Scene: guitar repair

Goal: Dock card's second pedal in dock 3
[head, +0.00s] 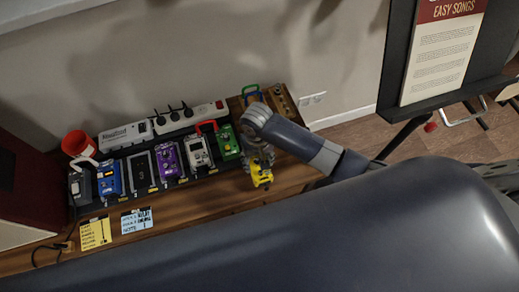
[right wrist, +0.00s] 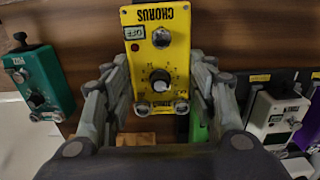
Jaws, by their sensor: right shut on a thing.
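A yellow pedal marked CHORUS (right wrist: 160,55) is held between the fingers of my right gripper (right wrist: 160,112). In the head view the yellow pedal (head: 262,176) hangs over the wooden bench's right part, right of the pedalboard, with my right gripper (head: 260,157) above it. Dock numbers are not readable. A yellow card (head: 96,233) and a light blue card (head: 137,220) lie at the bench front; their writing is too small to read. My left gripper is out of view.
A teal pedal (right wrist: 40,82) lies on the wood apart from the board. A power strip (head: 190,117) and white box (head: 126,134) stand behind the pedals. A red cup (head: 77,143) is at the left end. A music stand (head: 445,50) rises at right.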

